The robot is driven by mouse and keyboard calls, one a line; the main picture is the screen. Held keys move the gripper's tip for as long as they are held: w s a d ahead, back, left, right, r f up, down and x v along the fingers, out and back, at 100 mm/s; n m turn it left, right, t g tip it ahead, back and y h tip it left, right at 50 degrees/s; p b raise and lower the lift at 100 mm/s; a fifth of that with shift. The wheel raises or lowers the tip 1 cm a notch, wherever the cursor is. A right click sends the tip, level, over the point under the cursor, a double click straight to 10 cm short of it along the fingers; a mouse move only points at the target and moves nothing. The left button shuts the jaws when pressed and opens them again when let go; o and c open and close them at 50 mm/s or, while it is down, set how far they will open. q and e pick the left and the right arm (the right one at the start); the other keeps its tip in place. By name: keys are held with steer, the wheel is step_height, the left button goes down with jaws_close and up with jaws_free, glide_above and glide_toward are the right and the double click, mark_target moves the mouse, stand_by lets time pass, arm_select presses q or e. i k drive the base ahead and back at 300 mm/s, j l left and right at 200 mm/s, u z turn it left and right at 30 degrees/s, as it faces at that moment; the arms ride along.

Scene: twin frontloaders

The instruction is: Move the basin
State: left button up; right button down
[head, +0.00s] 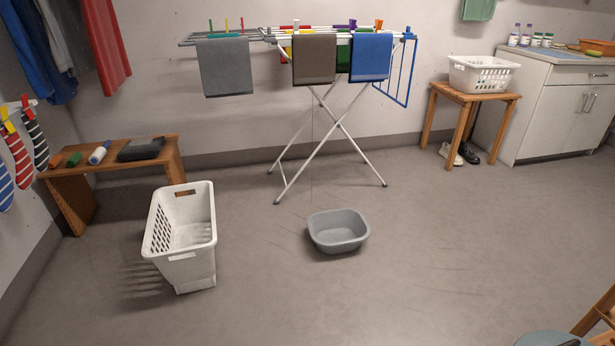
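A grey plastic basin (339,243) sits upright on the floor near the middle of the head view. It looks empty. It stands just in front of the drying rack and to the right of the tall white laundry basket. Neither of my grippers shows in this view, and nothing touches the basin.
A drying rack (341,126) with towels stands behind. A tall white laundry basket (172,236) stands left, by a wooden bench (163,164). A wooden stool (466,98) holds a low white basket (481,78) beside a white cabinet (553,118).

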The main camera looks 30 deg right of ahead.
mark_target(334, 232)
steer(key=i+l+z, duration=0.2)
steer(key=i+z, duration=0.2)
steer(key=i, duration=0.15)
steer(key=i+z, duration=0.35)
steer(key=i, duration=0.2)
steer(key=i+l+u, duration=0.35)
steer(key=l, duration=0.25)
steer(key=i+l+u, duration=0.35)
steer(key=l, duration=0.35)
steer(key=i+l+u, duration=0.25)
steer(key=l, duration=0.25)
steer(key=l+u, duration=0.2)
steer(key=l, duration=0.3)
steer(key=l+u, duration=0.25)
steer(key=l, duration=0.3)
